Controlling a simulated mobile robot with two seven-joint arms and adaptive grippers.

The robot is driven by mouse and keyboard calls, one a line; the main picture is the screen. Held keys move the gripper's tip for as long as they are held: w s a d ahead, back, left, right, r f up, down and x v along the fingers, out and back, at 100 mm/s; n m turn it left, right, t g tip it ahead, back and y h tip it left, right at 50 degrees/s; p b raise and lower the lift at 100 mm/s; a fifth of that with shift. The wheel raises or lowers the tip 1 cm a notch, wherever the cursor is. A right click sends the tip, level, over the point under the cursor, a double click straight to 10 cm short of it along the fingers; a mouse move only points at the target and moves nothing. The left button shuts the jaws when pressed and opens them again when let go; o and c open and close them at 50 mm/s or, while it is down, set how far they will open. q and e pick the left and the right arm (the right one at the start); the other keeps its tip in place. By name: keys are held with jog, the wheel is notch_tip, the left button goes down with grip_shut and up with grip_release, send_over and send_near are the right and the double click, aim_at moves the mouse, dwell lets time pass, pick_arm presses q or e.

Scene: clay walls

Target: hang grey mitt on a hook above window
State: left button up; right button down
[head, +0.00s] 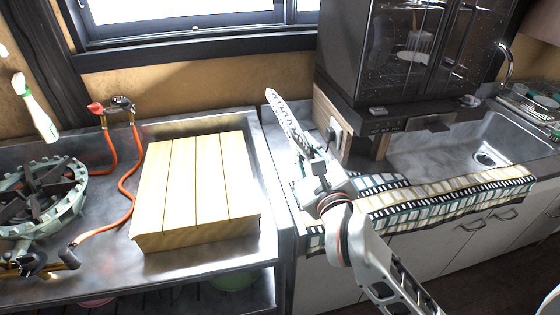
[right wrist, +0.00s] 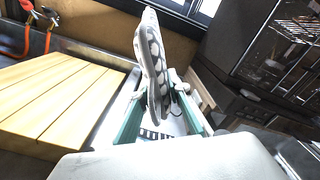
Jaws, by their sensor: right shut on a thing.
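The grey mitt (head: 287,122) has a pale dotted pattern and stands up, tilted left, from my right gripper (head: 314,158). In the right wrist view the mitt (right wrist: 152,62) rises from between the teal fingers of the right gripper (right wrist: 160,102), which is shut on its lower end. The mitt is held above the counter, in front of the wall. The window (head: 195,12) is at the top, with only its lower part and dark sill showing. The space above it and any hooks there are out of view. My left gripper is not in view.
A dark glass-fronted cabinet (head: 385,50) stands close right of the mitt. A slatted wooden board (head: 195,185) lies on the left metal counter, beside a gas burner (head: 40,190) with orange hoses. A checked cloth (head: 450,200) lies before the sink (head: 475,140).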

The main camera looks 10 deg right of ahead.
jog(key=b, duration=0.5)
send_over(299, 210)
notch_tip(299, 210, down, 15)
jog(key=shift+s+r, duration=0.1)
jog(key=shift+s, duration=0.05)
jog(key=shift+f, duration=0.5)
notch_tip(299, 210, down, 4)
jog(key=shift+r+b, duration=0.1)
jog(key=shift+b, duration=0.6)
jog(key=shift+f, duration=0.2)
jog(key=c, duration=1.9)
grip_release()
